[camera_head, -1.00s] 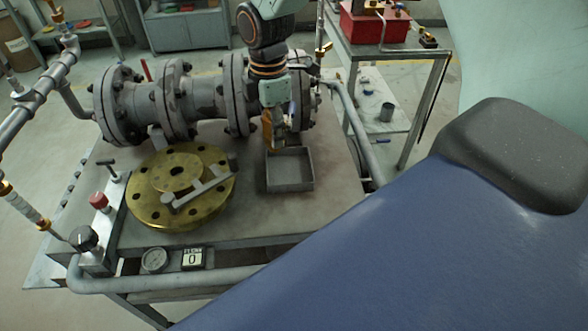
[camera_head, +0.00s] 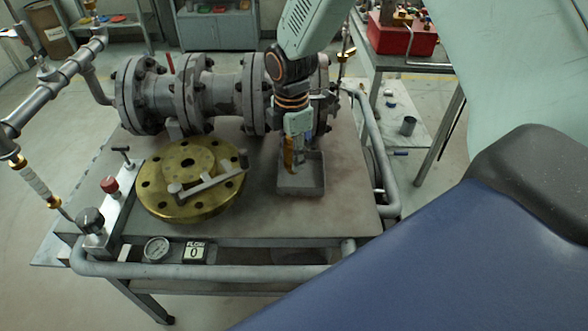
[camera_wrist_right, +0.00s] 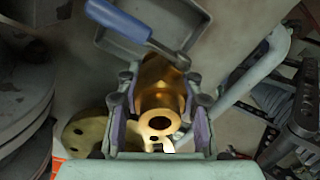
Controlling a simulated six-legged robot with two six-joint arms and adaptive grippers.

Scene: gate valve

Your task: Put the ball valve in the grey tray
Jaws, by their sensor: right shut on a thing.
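The ball valve, a brass body with a blue lever (camera_wrist_right: 118,20), is between the fingers of my right gripper (camera_wrist_right: 160,125) in the right wrist view. In the head view the brass body (camera_head: 289,155) hangs upright below my right gripper (camera_head: 297,140). The grey tray (camera_head: 302,188) is a small open box on the bench. The valve's lower end is over the left back part of the tray; whether it touches the floor I cannot tell. The tray's rim (camera_wrist_right: 185,42) shows beyond the valve in the right wrist view. My left gripper is not in view.
A large brass flange (camera_head: 205,205) with a grey wrench-like part on it lies left of the tray. A flanged grey pipe valve (camera_head: 215,95) runs behind. A rail (camera_head: 215,272) with a gauge (camera_head: 157,249) edges the front. Bare bench lies right of the tray.

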